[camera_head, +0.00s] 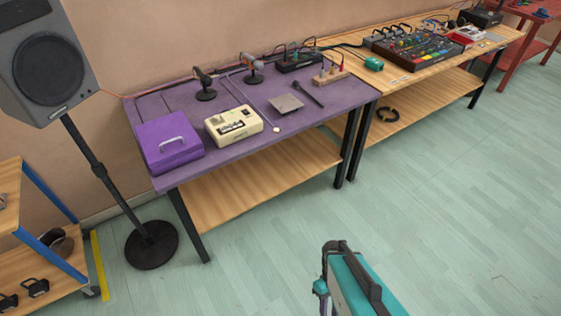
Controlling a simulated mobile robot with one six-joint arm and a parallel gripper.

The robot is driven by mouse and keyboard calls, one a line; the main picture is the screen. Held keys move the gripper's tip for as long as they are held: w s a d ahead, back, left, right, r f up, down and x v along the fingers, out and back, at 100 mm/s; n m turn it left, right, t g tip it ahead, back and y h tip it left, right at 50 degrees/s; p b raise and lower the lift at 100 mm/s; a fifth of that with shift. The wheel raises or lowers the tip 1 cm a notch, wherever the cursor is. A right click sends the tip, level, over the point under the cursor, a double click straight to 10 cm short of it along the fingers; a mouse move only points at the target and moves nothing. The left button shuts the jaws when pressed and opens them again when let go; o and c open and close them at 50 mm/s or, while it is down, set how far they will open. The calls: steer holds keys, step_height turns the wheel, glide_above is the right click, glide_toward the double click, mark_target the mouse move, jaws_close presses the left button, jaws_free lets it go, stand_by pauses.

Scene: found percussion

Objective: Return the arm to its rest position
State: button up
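A teal and pale shape with black bars (352,280) rises into view at the bottom centre. It is cut off by the lower edge, and I cannot tell whether it is part of my own arm or body. I make out no gripper fingers in this view, so whether my gripper is open, shut or holding something is hidden.
A purple table (245,150) holds a purple case (168,148), a cream recorder (233,126) and microphones. A wooden table (405,75) with a mixer (417,46) adjoins it. A speaker stand (150,245) stands left. The floor (450,190) at right is clear.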

steer(key=m, duration=0.4)
steer(key=w+m+t, duration=0.1)
steer(key=m, duration=0.1)
steer(key=shift+a+r, duration=0.1)
steer(key=shift+s, duration=0.1)
stand_by(2.3)
